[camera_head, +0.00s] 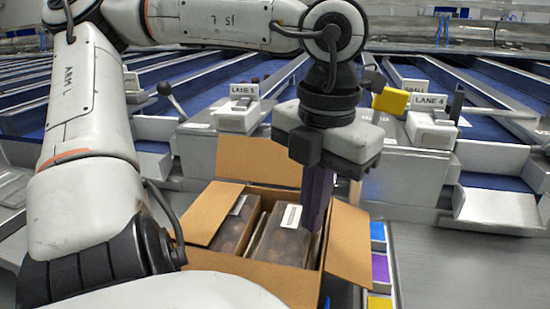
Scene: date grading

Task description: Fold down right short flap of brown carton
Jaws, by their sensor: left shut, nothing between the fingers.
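The brown carton (228,263) stands open in the lower middle of the head view, with dark labelled boxes (287,238) inside. Its right short flap (349,243) stands up at the right side. Its left flap (205,214) leans inward over the left part of the opening. The back flap (262,162) stands upright. My left gripper (317,222) is shut and empty, pointing down over the right part of the opening, just left of the right flap. I cannot tell whether it touches the flap or a box. My right gripper is not in view.
Blue, purple and yellow blocks (380,268) lie in a strip right of the carton. A yellow part (391,101) is beside my left wrist. The grey surface at right is clear.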

